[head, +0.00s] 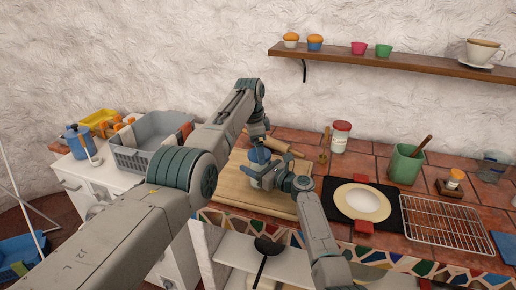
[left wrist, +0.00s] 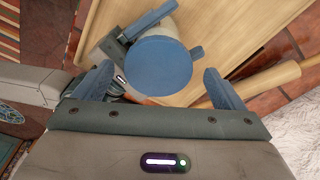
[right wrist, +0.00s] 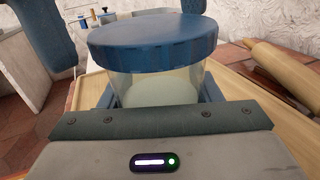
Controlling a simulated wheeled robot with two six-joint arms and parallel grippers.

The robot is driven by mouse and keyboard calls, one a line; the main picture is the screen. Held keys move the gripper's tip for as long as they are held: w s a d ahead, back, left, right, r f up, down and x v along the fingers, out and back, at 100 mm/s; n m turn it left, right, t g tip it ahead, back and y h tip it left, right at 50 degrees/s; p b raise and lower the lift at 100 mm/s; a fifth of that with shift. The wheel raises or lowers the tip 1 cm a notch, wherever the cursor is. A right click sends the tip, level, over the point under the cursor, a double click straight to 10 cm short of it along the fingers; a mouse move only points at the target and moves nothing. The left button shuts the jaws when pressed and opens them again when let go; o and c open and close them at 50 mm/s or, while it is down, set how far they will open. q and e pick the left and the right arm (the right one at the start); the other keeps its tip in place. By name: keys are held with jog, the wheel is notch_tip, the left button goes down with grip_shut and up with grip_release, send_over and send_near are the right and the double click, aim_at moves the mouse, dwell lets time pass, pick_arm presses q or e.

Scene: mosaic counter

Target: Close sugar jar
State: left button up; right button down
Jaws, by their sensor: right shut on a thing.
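The sugar jar (right wrist: 150,85) has a clear body with pale contents, and its round blue lid (right wrist: 152,38) sits level on top. I cannot tell whether the lid is tight. My right gripper (head: 270,178) is shut around the jar's body, low over the wooden board (head: 247,197). My left gripper (head: 258,143) is above the jar, pointing down. In the left wrist view its two blue fingers stand apart on either side of the lid (left wrist: 158,66), with gaps visible. The lid is partly hidden by the left gripper in the head view.
A rolling pin (head: 278,146) lies at the board's back. A red-lidded jar (head: 340,137), green crock (head: 406,164), black mat with a plate (head: 360,202) and wire rack (head: 455,226) stand to the right. A grey crate (head: 140,160) is at left.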

pick_arm(q)
jog(key=shift+s+r, duration=0.1)
jog(key=shift+r, duration=2.05)
jog(key=shift+o, duration=1)
notch_tip(320, 180, up, 7)
jog(key=shift+a+r, duration=0.2)
jog(key=shift+a, duration=0.2)
pick_arm(e)
jog(key=shift+c, duration=1.9)
grip_release()
